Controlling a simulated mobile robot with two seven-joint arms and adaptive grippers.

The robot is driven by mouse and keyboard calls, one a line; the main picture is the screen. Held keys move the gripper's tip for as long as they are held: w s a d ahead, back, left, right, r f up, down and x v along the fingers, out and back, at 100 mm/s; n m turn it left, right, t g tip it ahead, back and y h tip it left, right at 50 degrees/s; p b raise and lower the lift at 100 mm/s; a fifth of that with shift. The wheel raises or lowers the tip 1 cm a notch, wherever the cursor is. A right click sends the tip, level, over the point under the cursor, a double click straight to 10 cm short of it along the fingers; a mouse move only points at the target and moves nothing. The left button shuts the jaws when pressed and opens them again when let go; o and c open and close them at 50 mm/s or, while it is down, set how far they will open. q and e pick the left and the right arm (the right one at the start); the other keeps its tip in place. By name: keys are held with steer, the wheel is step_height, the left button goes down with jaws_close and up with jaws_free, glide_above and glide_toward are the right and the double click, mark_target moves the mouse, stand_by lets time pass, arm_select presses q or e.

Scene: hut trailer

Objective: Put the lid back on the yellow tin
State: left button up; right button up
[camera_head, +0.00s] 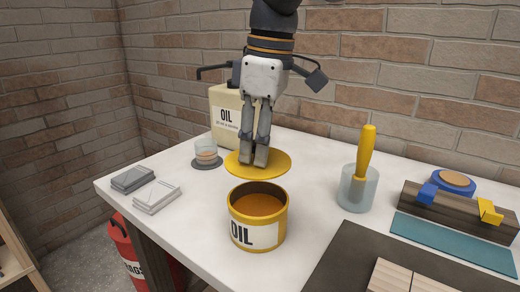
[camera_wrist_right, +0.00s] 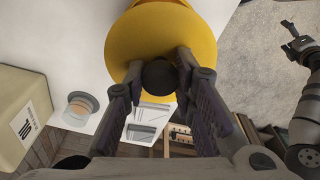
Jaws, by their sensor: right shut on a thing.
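The yellow tin (camera_head: 258,229) stands open and upright on the white table, with brown contents and an OIL label. My right gripper (camera_head: 254,156) is shut on the knob of the round yellow lid (camera_head: 280,165). In the head view the lid is roughly level, beyond the tin's rim and apart from it.
A cup with a yellow-handled tool (camera_head: 358,190) stands to the right. Grey packets (camera_head: 157,196) lie at left. A dark mat (camera_head: 350,258) lies right of the tin.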

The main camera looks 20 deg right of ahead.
steer(key=shift+f, duration=0.6)
steer(key=shift+w+f, duration=0.1)
steer(key=shift+f, duration=2.55)
steer(key=shift+f, duration=0.15)
steer(key=o, duration=1.6)
steer(key=shift+r, duration=3.5)
jaws_close()
